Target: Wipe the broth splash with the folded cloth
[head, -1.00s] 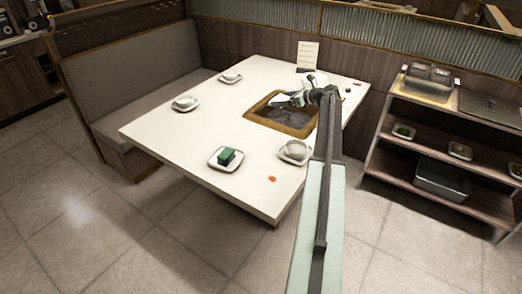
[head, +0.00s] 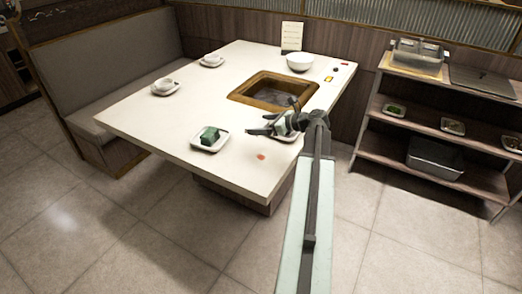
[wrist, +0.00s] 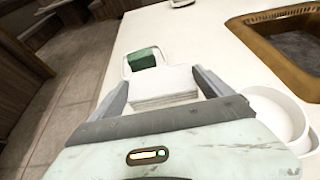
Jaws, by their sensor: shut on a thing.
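My gripper (head: 268,129) is shut on the white folded cloth, whose layered edge (wrist: 165,92) shows between the two fingers in the wrist view. In the head view the gripper is above the table's front right part, in front of the sunken well, and the cloth is mostly hidden there. A small orange-red splash (head: 261,156) lies on the white tabletop near the front edge, just below the gripper in the picture. It cannot be made out in the wrist view. The cloth looks raised off the table.
A square plate with a green block (head: 209,134) stands left of the splash. A cup on a saucer (head: 287,138) is partly hidden behind my gripper. The wood-framed well (head: 240,97), a white bowl (head: 299,62) and small coloured items are further back.

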